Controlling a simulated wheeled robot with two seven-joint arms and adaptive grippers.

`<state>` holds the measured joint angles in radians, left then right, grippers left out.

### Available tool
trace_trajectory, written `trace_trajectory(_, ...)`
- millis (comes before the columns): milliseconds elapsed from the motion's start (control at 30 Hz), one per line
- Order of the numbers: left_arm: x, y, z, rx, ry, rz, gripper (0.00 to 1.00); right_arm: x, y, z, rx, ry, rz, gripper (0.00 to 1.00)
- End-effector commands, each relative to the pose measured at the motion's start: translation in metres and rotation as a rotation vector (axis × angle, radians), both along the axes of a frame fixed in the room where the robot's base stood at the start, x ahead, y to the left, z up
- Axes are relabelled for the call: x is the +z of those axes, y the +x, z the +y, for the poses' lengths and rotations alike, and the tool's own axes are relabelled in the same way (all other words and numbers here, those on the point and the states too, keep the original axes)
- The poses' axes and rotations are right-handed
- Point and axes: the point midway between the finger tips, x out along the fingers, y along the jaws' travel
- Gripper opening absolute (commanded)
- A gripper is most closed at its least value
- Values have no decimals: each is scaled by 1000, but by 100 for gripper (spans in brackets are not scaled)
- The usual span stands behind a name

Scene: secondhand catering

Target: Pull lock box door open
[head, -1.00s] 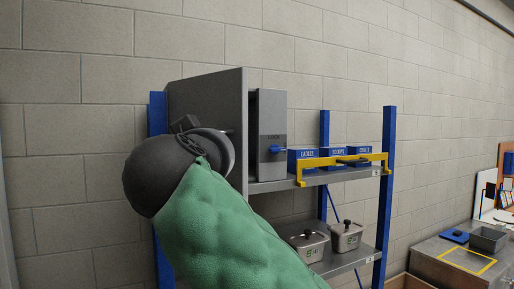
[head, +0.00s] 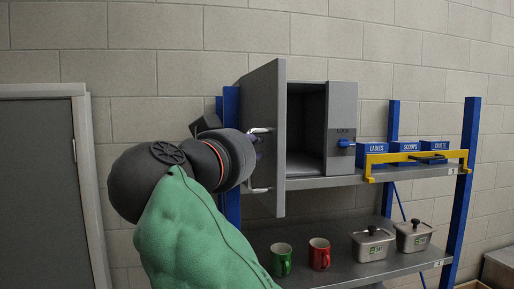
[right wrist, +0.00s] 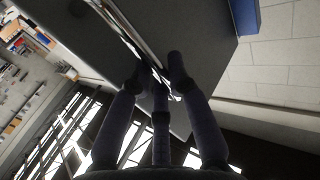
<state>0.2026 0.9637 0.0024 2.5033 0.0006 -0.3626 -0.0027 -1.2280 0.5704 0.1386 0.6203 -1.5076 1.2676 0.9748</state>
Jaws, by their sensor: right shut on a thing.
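The grey lock box (head: 343,125) stands on the upper shelf, with a blue latch knob (head: 346,143) on its front panel at right. Its door (head: 264,100) stands well open on the left side, and the dark inside (head: 306,125) shows no contents. The door's pale bar handle (head: 261,190) is on the door's outer face. My right gripper (head: 255,150) is at this handle, its fingers partly hidden by my wrist. In the right wrist view, my right gripper's dark fingers (right wrist: 158,75) are shut around the bar handle (right wrist: 125,28), close against the door (right wrist: 195,35). My left gripper is out of view.
A green mug (head: 281,262), a red mug (head: 319,256) and two lidded steel containers (head: 372,244) stand on the lower shelf (head: 340,278). Blue bins (head: 405,150) sit behind a yellow rail (head: 412,157) right of the box. A closed grey room door (head: 45,190) is at left.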

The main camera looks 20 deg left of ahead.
Motion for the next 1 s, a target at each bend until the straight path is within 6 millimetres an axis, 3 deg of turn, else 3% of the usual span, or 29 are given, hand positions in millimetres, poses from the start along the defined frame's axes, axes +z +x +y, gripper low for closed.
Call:
trace_trajectory(233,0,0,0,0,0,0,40,-1,0,1,1,-2,2,0)
trace_trajectory(267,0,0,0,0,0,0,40,-1,0,1,1,-2,2,24)
trace_trajectory(300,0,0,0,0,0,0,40,-1,0,1,1,-2,2,30)
trace_trajectory(667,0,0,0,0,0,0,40,0,-4,1,2,-1,0,30)
trace_trajectory(767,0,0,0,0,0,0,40,1,-14,1,4,0,0,30)
trace_trajectory(1000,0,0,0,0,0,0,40,1,-59,3,5,-1,-1,30)
